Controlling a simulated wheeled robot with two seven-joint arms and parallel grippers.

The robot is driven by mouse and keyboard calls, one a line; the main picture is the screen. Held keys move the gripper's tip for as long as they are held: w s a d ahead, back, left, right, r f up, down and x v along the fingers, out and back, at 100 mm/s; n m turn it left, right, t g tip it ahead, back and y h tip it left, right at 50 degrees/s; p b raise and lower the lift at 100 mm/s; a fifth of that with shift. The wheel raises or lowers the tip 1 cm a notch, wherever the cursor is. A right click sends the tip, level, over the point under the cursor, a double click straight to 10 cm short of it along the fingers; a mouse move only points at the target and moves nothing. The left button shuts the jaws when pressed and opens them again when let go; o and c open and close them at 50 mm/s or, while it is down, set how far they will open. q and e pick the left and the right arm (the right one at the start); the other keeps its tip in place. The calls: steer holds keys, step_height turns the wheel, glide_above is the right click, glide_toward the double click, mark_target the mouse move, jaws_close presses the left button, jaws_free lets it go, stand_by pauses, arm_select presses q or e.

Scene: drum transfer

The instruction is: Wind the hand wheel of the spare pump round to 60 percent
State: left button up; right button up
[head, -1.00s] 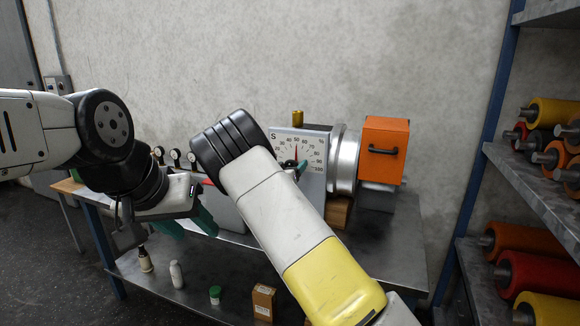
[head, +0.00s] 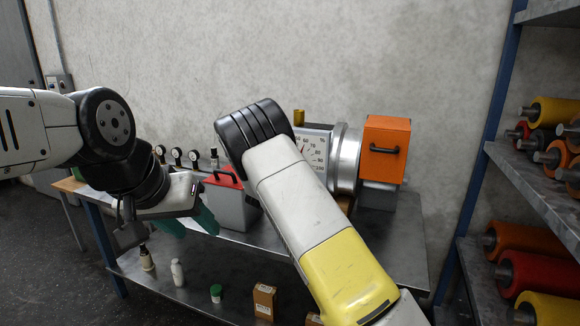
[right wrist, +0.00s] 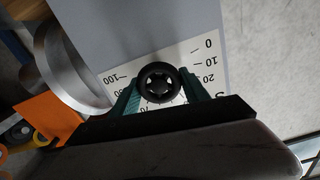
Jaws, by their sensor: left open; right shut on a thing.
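The spare pump shows in the head view as a grey housing with a white dial plate (head: 314,158), a silver flange (head: 346,160) and an orange box. The dial's left part is hidden by my right arm. Its red needle leans right of upright, near the 60 mark; the exact reading is unclear. In the right wrist view, the small black hand wheel (right wrist: 159,84) sits in front of the dial scale. My right gripper (right wrist: 161,80) is shut on it, one teal finger on each side; the head view hides this. My left gripper (head: 190,222) is open and empty, left of the pump.
A grey box with a red top (head: 228,200) stands left of the pump, with several round gauges (head: 176,154) behind it. A bottle, a green-capped jar and a small carton (head: 264,301) are on the bench's lower shelf. A rack of rollers (head: 545,250) stands at right.

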steer(key=o, duration=1.4)
steer(key=shift+c, duration=0.2)
steer(key=v, duration=0.8)
steer(key=shift+w, duration=0.1)
